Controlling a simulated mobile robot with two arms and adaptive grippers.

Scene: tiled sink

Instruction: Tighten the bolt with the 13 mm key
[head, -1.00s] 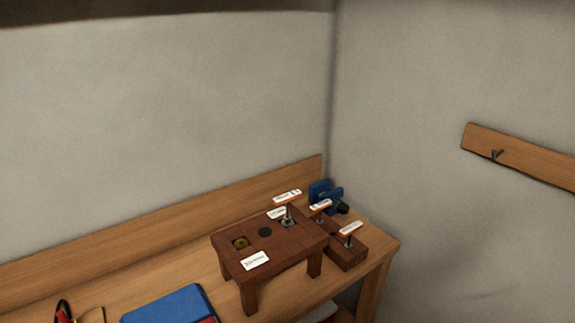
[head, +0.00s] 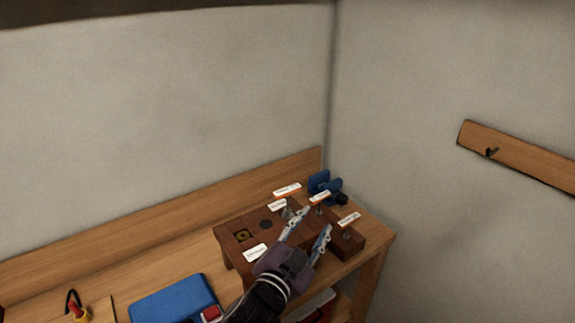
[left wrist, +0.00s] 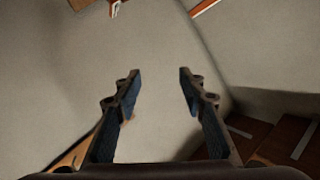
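A dark brown wooden stand (head: 236,228) sits on the bench, with a brass-coloured square recess (head: 242,235) and a dark round spot (head: 266,224) in its top. A T-shaped key with a white-and-orange handle (head: 287,189) stands upright at the stand's far right. Two similar keys, one (head: 320,196) behind the other (head: 349,219), stand in a low brown block (head: 350,243). Their size markings are unreadable. The bolt cannot be made out clearly. My left gripper (head: 315,219) is open and empty over the stand's right side; its fingers also show apart in the left wrist view (left wrist: 160,75). My right gripper is out of view.
A blue vise-like tool (head: 325,186) is at the bench's back corner. A blue case (head: 173,300) and a red-and-yellow tool (head: 79,313) lie at the front left. White cards (head: 256,253) are on the stand. A wall board with a hook (head: 520,160) is at right.

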